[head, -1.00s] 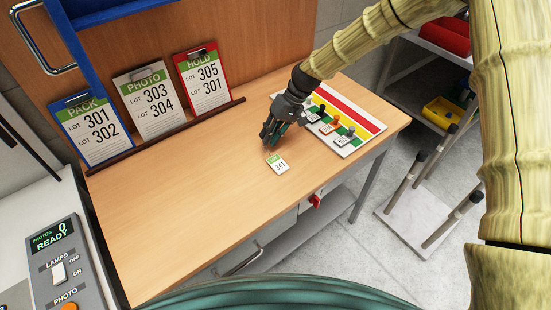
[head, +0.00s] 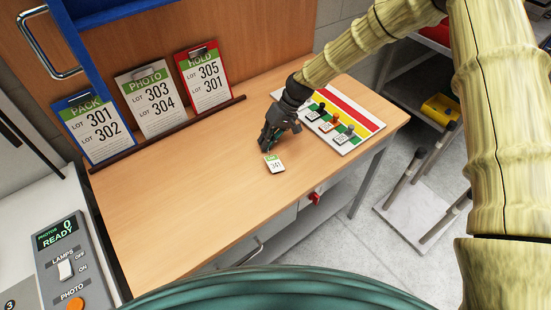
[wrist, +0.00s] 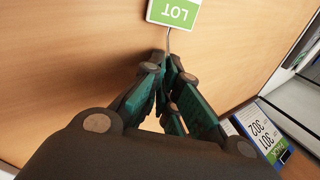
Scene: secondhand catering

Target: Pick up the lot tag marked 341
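The lot tag marked 341 (head: 274,165) is a small white card with a green top band, by the front-middle of the wooden bench. In the wrist view the tag (wrist: 174,12) shows upside down, with its lower part cut off by the frame. A thin wire runs from its green end to my fingertips. My gripper (head: 266,145) is low over the bench at the tag's green end. In the wrist view my gripper (wrist: 168,62) has its fingertips together around the wire. I cannot tell whether the card touches the bench.
A striped board (head: 357,110) with several small tags on pegs lies right of my gripper. PACK (head: 93,127), PHOTO (head: 150,101) and HOLD (head: 203,78) boards stand along the back. A control box (head: 62,262) is at left. The bench's left part is clear.

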